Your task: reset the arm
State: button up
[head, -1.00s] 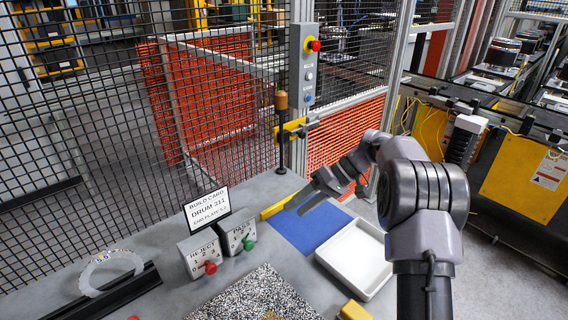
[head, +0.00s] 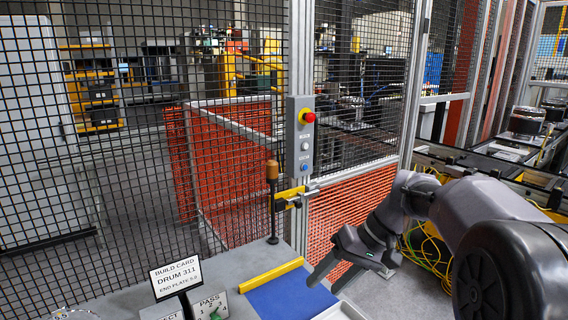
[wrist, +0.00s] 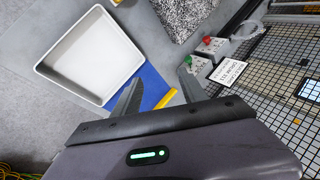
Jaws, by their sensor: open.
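My gripper (head: 332,268) is at the lower right of the head view, above the blue mat (head: 285,299) at the bench's right end. It also shows in the wrist view (wrist: 158,90), with its two fingers apart and nothing between them. In the wrist view the blue mat (wrist: 150,86), a yellow bar (wrist: 166,98) and a white tray (wrist: 90,56) lie below the fingers. The gripper is clear of all of them. My arm reaches in from the right edge of the head view.
A build card sign (head: 176,277) and the PASS box (head: 209,306) stand on the bench, left of the mat. A mesh fence (head: 120,190) and a post with a red-button control box (head: 301,137) rise behind. Conveyor equipment (head: 490,165) is at right.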

jog(key=s+m+t+h+b, duration=0.1)
jog(key=s+m+t+h, duration=0.3)
jog(key=s, duration=2)
jog(key=shift+d+f+m+t+h, duration=0.35)
jog(key=shift+m+t, duration=0.25)
jog(key=shift+m, duration=0.6)
